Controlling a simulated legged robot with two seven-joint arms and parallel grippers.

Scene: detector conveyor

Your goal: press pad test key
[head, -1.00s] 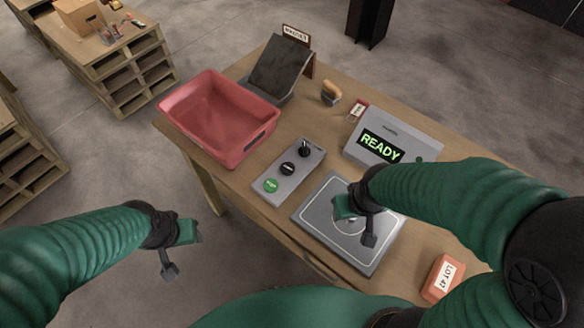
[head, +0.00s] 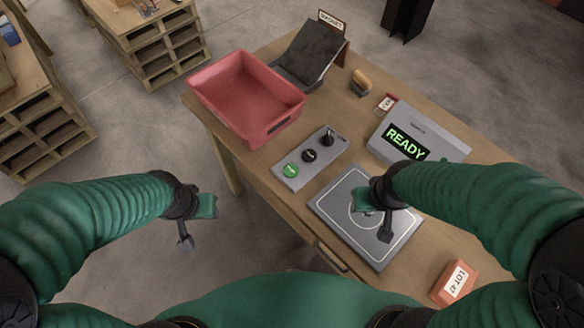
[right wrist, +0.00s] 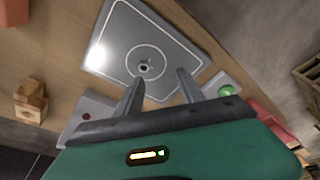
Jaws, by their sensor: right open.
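The grey square pad (head: 330,205) with a white outline and ring lies on the table. In the right wrist view the pad (right wrist: 122,38) has a small dark round piece (right wrist: 144,68) at the ring's middle; whether it is a key, I cannot tell. My right gripper (head: 375,217) is open and empty over the pad, hiding its middle in the head view. Its fingers (right wrist: 160,78) stand apart in the wrist view. A control box (head: 312,165) beside the pad has a green button (head: 291,171), a black button (head: 310,155) and a black knob (head: 328,138). My left gripper (head: 196,224) is open and empty left of the table.
A grey unit (head: 435,135) behind the pad shows READY (head: 406,142). A red bin (head: 245,95), a dark sloped stand (head: 312,50), a wood-coloured handled item (head: 361,82) and an orange LOT 47 block (head: 455,282) are also on the table. Pallet-like benches (head: 145,45) stand at left.

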